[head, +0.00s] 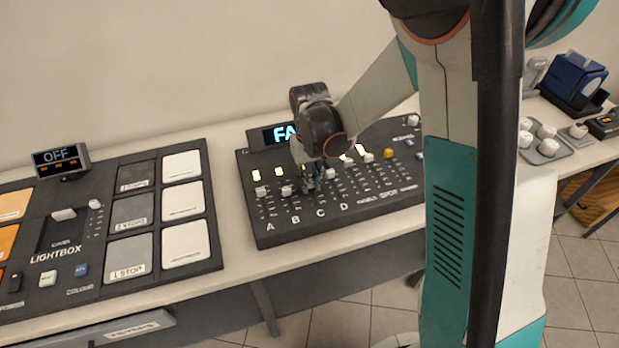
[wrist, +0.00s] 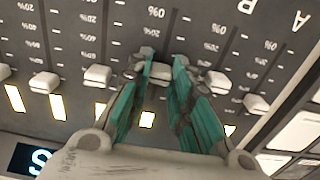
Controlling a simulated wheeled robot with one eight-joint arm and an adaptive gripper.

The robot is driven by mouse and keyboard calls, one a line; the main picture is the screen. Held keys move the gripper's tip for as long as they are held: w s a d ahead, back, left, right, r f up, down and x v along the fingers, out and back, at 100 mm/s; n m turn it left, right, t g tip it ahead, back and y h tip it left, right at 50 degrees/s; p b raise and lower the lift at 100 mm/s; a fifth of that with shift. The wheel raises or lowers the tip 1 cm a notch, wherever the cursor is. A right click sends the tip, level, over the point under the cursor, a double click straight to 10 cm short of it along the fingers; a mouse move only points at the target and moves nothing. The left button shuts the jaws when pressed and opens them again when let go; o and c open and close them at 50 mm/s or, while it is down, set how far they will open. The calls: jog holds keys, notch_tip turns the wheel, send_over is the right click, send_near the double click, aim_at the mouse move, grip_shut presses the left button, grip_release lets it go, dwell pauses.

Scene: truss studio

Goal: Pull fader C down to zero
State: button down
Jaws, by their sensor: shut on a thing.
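The fader console (head: 345,215) is a dark sloped panel with slots lettered A, B, C and D along its front. My gripper (head: 311,184) reaches down over the C slot. In the wrist view my gripper (wrist: 160,70) has its teal fingers closed on the pale cap of fader C (wrist: 160,72), which is partly hidden by the fingertips. The cap stands partway along its slot, apart from the 0% mark at the slot's end. Fader B's cap (wrist: 215,82) is close beside one finger, and fader D's cap (wrist: 97,75) is on the other side.
Fader A's cap (wrist: 255,103) is farther right in the wrist view. Lit yellow windows (wrist: 147,120) line the fader tops. A lightbox panel (head: 105,225) lies to the left, with a display reading OFF (head: 60,157). White knobs on a tray (head: 545,146) are at the right.

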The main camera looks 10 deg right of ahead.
aim_at(317, 205)
jog(key=s, duration=0.6)
jog(key=shift+s+d+b, duration=0.1)
jog(key=shift+d+b, duration=0.1)
jog(key=shift+b, duration=0.15)
jog(key=c, duration=1.4)
grip_release()
jog(key=shift+s, duration=0.15)
jog(key=shift+c, duration=0.2)
jog(key=shift+r, duration=0.6)
notch_tip(317, 205, up, 11)
jog(key=shift+f, duration=0.1)
